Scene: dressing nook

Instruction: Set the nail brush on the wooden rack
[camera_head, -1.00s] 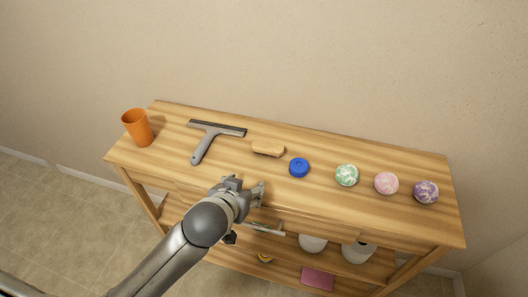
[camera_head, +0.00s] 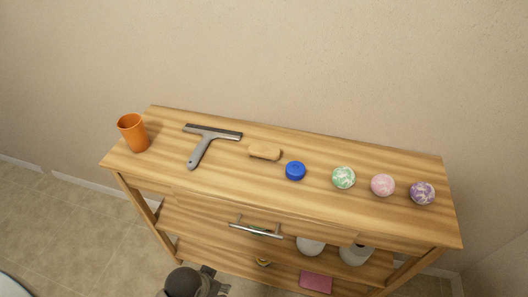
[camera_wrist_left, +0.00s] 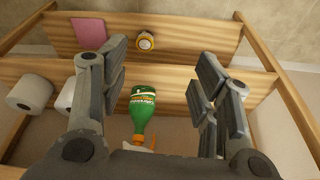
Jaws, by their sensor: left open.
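The nail brush seems to be the small tan wooden block (camera_head: 265,152) lying on the table top, between the squeegee and the blue disc. My left gripper (camera_head: 218,284) is low at the bottom edge of the head view, in front of the table and well apart from the brush, partly cut off. In the left wrist view the gripper (camera_wrist_left: 160,65) is open and empty, with a green bottle (camera_wrist_left: 142,105) beyond and between its fingers. My right gripper is not in view.
On the top are an orange cup (camera_head: 133,133), a grey squeegee (camera_head: 205,143), a blue disc (camera_head: 295,171) and three marbled balls, one green (camera_head: 343,177). Below are white rolls (camera_head: 357,253), a pink block (camera_head: 316,282) and a yellow round item (camera_head: 263,262).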

